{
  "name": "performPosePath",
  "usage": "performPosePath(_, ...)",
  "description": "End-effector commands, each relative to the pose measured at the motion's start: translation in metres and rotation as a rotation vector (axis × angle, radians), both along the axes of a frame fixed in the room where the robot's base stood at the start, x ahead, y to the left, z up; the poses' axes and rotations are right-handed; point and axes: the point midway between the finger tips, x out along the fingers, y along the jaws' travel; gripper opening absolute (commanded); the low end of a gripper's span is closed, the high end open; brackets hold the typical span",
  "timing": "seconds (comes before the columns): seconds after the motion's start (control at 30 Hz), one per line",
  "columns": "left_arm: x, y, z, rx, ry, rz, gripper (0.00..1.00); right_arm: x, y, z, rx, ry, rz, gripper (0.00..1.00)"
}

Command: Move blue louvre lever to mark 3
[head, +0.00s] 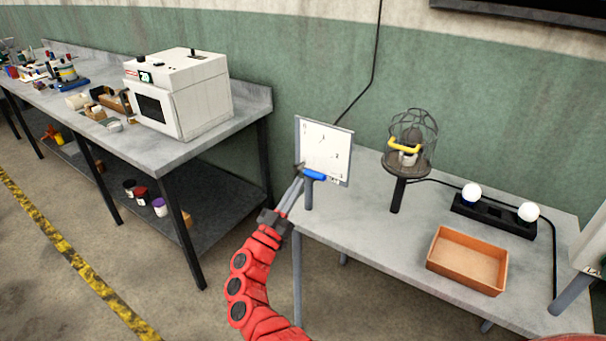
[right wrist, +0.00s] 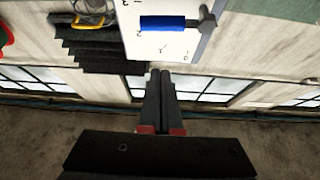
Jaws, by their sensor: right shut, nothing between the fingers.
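The blue lever (head: 314,175) lies roughly level across the lower left part of a white marked panel (head: 328,145) on the right-hand table. In the right wrist view the blue lever (right wrist: 165,22) joins a grey pivot at its right, and the white panel (right wrist: 165,45) carries small dark marks whose numbers are hard to read. My right gripper (head: 299,170) is shut and empty, with its tips close to the lever's left end; I cannot tell whether they touch. In the right wrist view the right gripper's tips (right wrist: 160,72) are together, apart from the lever in the picture. My left gripper is out of view.
A caged lamp with a yellow handle (head: 405,147) stands right of the panel. An orange tray (head: 467,287) and a black base with two white bulbs (head: 490,215) are farther right. A white oven (head: 200,105) stands on the left bench. The table between panel and tray is clear.

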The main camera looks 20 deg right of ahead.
Motion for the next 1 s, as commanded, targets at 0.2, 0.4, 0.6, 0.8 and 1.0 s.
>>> performPosePath(0.2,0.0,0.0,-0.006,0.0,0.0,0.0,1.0,-0.017,0.021,-0.017,-0.002,0.002,0.002,0.0)
performPosePath(0.4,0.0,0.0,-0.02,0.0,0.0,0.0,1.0,-0.021,0.026,-0.021,-0.032,0.047,0.002,0.0)
performPosePath(0.6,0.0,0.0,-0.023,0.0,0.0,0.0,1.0,-0.018,0.023,-0.01,-0.07,0.088,-0.001,0.0)
performPosePath(0.8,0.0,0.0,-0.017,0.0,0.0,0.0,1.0,-0.002,0.003,0.007,-0.072,0.087,-0.004,0.0)
performPosePath(1.0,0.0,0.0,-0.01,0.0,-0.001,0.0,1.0,0.023,-0.025,0.03,-0.07,0.085,-0.001,0.0)
